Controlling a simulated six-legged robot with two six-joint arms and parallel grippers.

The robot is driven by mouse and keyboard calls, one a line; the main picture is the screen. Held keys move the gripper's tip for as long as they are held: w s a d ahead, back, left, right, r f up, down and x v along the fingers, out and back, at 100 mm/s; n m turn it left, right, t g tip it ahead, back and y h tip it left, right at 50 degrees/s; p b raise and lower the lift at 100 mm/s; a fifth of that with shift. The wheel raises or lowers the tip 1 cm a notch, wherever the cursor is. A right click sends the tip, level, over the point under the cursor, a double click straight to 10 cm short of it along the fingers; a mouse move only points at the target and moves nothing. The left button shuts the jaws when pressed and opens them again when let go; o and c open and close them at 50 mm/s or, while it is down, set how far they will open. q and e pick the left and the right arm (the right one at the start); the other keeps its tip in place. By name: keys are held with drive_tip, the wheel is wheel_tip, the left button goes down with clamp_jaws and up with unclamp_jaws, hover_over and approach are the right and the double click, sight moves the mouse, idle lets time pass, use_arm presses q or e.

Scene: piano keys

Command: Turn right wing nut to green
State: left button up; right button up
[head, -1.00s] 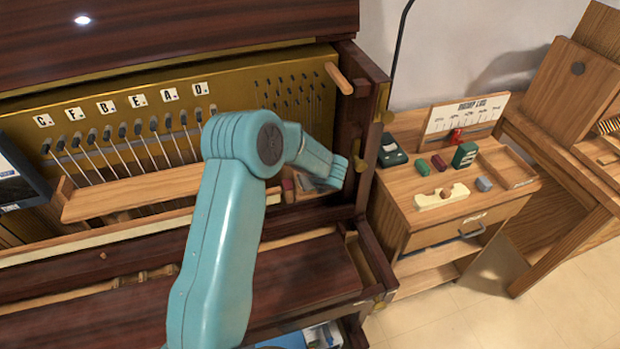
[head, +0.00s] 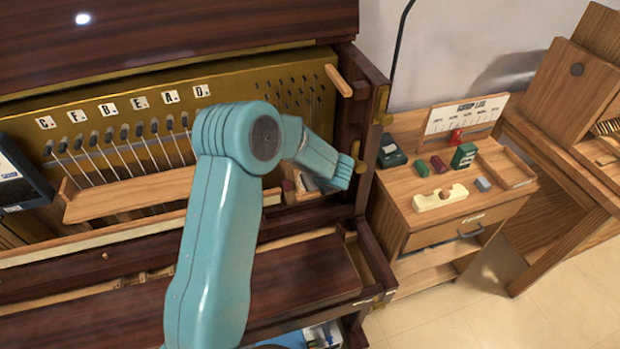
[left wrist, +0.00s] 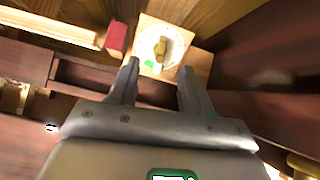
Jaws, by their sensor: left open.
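In the left wrist view, a brass-coloured wing nut (left wrist: 161,48) stands on a round white dial (left wrist: 146,44) fixed to a light wooden block. A green mark (left wrist: 150,64) shows at the dial's edge nearest my gripper. My left gripper (left wrist: 159,68) is open, its two fingers apart and pointing towards the dial, with nothing between them. The wing nut lies just beyond the fingertips, apart from them. In the head view my left arm covers this area, and I cannot make out the wing nut. My right gripper is not in view.
A red block (left wrist: 116,38) sits left of the dial in the left wrist view. In the head view, a wooden ledge (head: 130,196) runs below several piano hammers. A side cabinet (head: 410,195) with small items stands to the right.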

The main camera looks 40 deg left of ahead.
use_arm(q)
drive_tip(key=p+v, duration=0.1)
drive_tip(key=v, duration=0.5)
drive_tip(key=shift+d+r+p, duration=0.15)
drive_tip(key=shift+r+p, duration=0.1)
drive_tip(key=shift+p, duration=0.15)
drive_tip(key=shift+s+d, duration=0.1)
drive_tip(key=shift+s, duration=0.05)
idle(0.6)
